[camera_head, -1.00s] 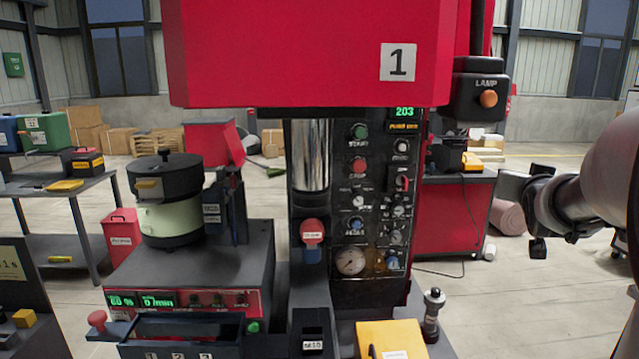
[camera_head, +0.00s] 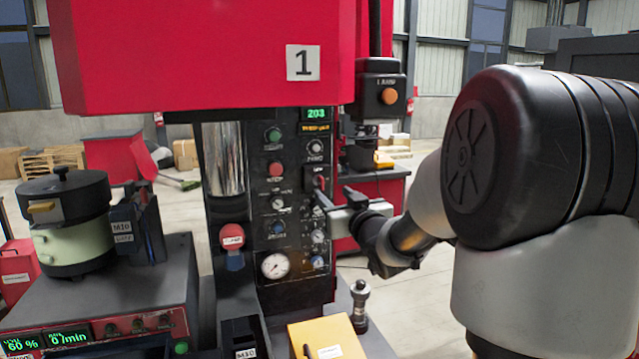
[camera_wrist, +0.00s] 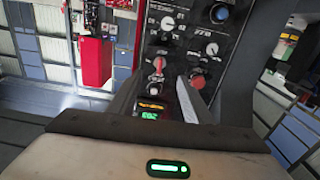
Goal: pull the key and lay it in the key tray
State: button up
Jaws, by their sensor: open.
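The key (camera_wrist: 158,66), with red around it, sits in its switch on the black control panel (camera_wrist: 180,20), which appears upside down in the wrist view. In the head view the key switch (camera_head: 319,182) is on the panel's right side, below the green display. My gripper (camera_head: 328,203) is at the panel's right side, pointing at it. In the wrist view my gripper (camera_wrist: 155,98) is open, with the key seen between and beyond its fingers. Contact cannot be told. I cannot make out which container is the key tray.
A red housing marked 1 (camera_head: 200,55) overhangs the panel. A lamp box (camera_head: 380,90) juts out at right. The bowl feeder (camera_head: 65,225) stands left.

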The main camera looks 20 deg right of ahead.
aim_at(323, 185)
jog(key=shift+w, duration=4.5)
jog(key=shift+b, duration=0.75)
grip_shut()
jog(key=shift+s, duration=0.15)
jog(key=shift+s+b, duration=0.55)
jog(key=shift+s, duration=2.3)
